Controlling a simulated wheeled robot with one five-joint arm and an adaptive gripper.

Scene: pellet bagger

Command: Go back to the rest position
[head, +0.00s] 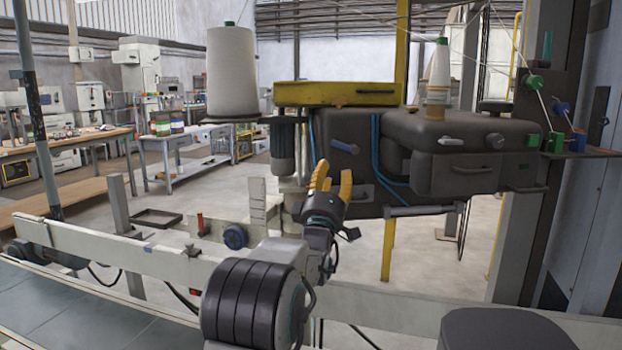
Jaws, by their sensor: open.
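My gripper (332,182) has orange-yellow fingers and is in the middle of the head view, at the end of my raised arm. Its two fingers are apart, point upward and hold nothing. Behind it is the dark sewing head (440,160) of the bagger, with a yellow cover (338,93) on top. From this one view I cannot tell how far the fingers are from the machine. No rest position is marked in view.
A pale rail (130,262) and conveyor belt (70,310) run across the front. Benches (200,160) stand at the back left, with open floor between.

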